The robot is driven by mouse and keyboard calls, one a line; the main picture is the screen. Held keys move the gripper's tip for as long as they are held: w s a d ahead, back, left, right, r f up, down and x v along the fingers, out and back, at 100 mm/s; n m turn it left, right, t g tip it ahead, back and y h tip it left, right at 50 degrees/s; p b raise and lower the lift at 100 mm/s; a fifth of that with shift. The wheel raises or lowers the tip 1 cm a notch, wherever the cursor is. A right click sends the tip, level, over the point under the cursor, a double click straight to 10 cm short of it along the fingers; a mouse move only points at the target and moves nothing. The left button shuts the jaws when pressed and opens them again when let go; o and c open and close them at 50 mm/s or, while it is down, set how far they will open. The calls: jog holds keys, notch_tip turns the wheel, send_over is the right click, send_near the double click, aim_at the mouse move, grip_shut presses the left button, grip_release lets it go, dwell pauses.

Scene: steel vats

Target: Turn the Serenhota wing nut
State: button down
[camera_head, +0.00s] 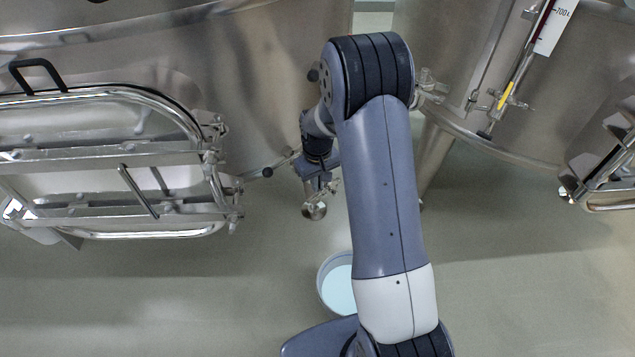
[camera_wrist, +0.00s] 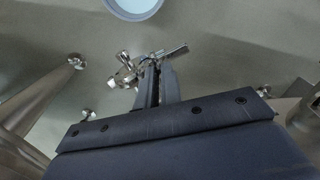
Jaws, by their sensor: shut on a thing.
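My gripper (camera_wrist: 157,65) points away from the wrist camera, its two dark fingers close together with their tips at a small shiny steel fitting. The gripper is shut on a steel wing nut (camera_wrist: 176,50), which is mostly hidden by the fingertips. In the head view my gripper (camera_head: 320,182) is below the left vat, and the small fitting (camera_head: 315,210) hangs beside its tips. No Serenhota label can be read in either view.
The left steel vat (camera_head: 265,90) has a hatch (camera_head: 100,160) with a black handle. A second vat (camera_head: 450,80) with a level gauge stands at right. A bucket of pale liquid (camera_head: 338,290) is on the floor below and shows in the wrist view (camera_wrist: 134,6).

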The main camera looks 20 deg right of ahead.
jog(key=m+b, duration=0.1)
jog(key=m, duration=0.3)
jog(key=m+b, duration=0.1)
jog(key=m, duration=0.3)
jog(key=m+b, duration=0.1)
jog(key=m, duration=1.4)
jog(key=shift+b, duration=0.3)
jog(key=m, duration=0.4)
jog(key=shift+m, duration=1.8)
